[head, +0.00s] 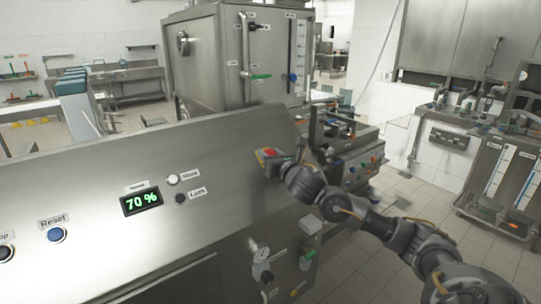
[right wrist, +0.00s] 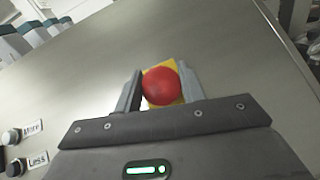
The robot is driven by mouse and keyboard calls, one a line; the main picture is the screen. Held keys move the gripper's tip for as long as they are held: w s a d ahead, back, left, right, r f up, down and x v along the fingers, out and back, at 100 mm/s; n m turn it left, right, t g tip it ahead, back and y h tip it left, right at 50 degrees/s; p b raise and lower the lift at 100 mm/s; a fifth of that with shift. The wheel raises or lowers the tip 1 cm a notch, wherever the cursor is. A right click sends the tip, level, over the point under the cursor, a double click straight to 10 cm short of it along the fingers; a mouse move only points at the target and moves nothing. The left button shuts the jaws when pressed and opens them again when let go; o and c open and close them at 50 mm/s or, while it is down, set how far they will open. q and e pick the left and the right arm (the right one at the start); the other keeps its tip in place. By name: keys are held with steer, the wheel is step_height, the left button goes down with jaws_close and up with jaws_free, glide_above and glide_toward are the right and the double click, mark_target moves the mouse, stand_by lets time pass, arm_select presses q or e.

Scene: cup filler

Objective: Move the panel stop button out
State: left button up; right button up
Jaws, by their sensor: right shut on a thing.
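The panel stop button is a red round knob on a yellow base, set on the sloping steel panel (head: 100,165). In the right wrist view the red knob (right wrist: 161,87) sits between the two grey fingers of my right gripper (right wrist: 160,95), which are shut on it. In the head view the stop button (head: 268,153) shows near the panel's right end, with my right gripper (head: 277,161) at it and partly covering it. My left gripper is not in view.
The panel also carries a display reading 70 % (head: 141,201), a white More button (head: 173,180), a dark Less button (head: 180,198) and a blue Reset button (head: 55,235). A steel tank (head: 215,60) stands behind. Gauges and valves (head: 262,255) sit below the panel's right end.

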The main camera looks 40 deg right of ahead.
jaws_close()
steer(key=shift+s+r+b, duration=0.25)
steer(key=shift+b, duration=0.25)
steer(key=shift+r, duration=0.15)
steer(key=o, duration=0.7)
jaws_free()
steer(key=o, duration=0.5)
steer(key=shift+s+r, duration=0.1)
steer(key=shift+s, duration=0.05)
